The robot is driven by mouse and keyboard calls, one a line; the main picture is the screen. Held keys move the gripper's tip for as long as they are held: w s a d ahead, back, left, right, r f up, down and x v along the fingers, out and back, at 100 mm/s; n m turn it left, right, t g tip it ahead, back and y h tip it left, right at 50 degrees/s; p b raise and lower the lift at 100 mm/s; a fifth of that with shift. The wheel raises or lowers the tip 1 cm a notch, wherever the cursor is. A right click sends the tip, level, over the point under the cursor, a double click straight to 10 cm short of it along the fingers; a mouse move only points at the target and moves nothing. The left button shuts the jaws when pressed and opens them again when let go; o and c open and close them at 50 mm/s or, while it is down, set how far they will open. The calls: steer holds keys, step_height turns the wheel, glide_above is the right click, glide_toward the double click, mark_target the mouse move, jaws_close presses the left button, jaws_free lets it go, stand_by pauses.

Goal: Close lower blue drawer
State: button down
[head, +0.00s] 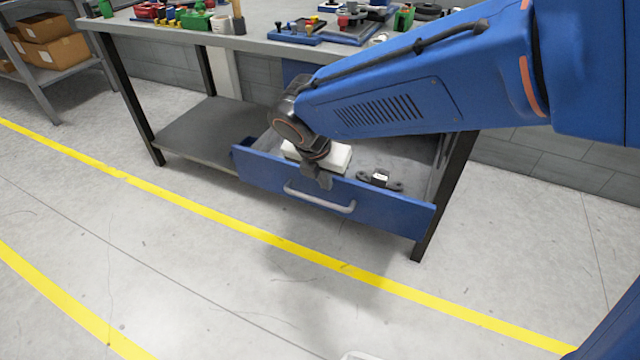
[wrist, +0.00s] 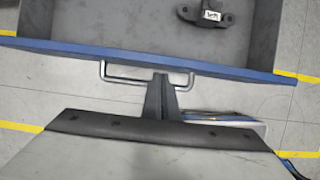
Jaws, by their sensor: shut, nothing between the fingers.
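The lower blue drawer (head: 380,204) is pulled out from under the workbench in the head view. Its grey bar handle (head: 320,199) is on the front panel. My gripper (head: 322,182) is shut and empty, at the drawer front just above the handle in the picture. In the wrist view the drawer front edge (wrist: 220,70) crosses the picture, and my shut gripper (wrist: 160,82) points at the handle (wrist: 120,78). I cannot tell whether it touches.
The workbench top (head: 262,42) carries tools, bins and coloured parts. A lower shelf (head: 205,130) is left of the drawer, and a black bench leg (head: 428,235) stands at its right. A shelf with cardboard boxes (head: 55,52) is at the far left. The floor in front is clear.

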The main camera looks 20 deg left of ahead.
steer(key=shift+w, duration=0.45)
steer(key=w+d, duration=0.2)
steer(key=w, duration=2.4)
steer(key=shift+w, duration=0.3)
steer(key=shift+d, duration=0.1)
steer(key=shift+s, duration=0.1)
